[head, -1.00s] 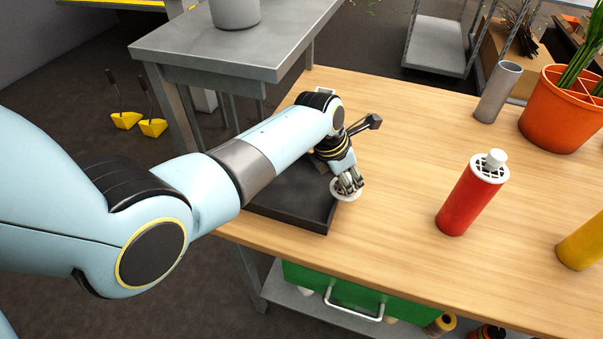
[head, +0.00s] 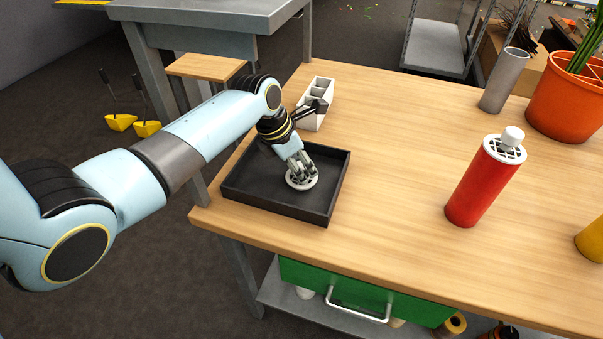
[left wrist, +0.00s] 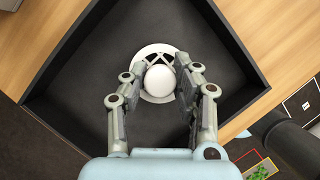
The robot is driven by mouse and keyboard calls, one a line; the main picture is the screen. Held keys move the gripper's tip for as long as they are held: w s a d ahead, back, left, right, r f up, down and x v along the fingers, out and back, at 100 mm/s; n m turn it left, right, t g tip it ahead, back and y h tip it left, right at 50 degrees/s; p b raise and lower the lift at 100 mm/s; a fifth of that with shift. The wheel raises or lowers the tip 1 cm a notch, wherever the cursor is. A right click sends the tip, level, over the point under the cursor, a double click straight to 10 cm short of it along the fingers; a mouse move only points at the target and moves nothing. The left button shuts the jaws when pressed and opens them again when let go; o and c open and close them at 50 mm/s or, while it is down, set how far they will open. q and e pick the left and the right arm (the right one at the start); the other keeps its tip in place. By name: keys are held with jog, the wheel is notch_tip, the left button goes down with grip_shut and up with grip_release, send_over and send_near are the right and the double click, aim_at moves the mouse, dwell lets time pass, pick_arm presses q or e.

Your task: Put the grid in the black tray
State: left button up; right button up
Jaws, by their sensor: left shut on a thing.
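The grid (head: 302,186) is a round white disc with a knob, seen below my left gripper (head: 299,168). It is inside the outline of the black tray (head: 264,209), right of the tray's middle. I cannot tell whether it touches the tray floor. In the left wrist view, the fingers of my left gripper (left wrist: 162,76) close on the knob of the grid (left wrist: 152,50), with the tray floor (left wrist: 100,50) around it. My right gripper is not in view.
A red cylinder (head: 473,190) with a similar white grid top stands on the wooden table (head: 400,230). A white divided holder (head: 318,95) stands behind the tray. A grey cup (head: 505,80) and orange pot (head: 568,100) are at the back right. The table's middle is clear.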

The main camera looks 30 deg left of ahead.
aim_at(290, 181)
pick_arm(q)
jog(key=shift+r, duration=0.15)
jog(key=o, duration=0.9)
jog(key=shift+o, duration=0.2)
jog(key=p+v, duration=0.1)
jog(key=v, duration=0.6)
jog(key=shift+r+p, duration=0.2)
jog(key=shift+p, duration=0.1)
jog(key=shift+s, duration=0.1)
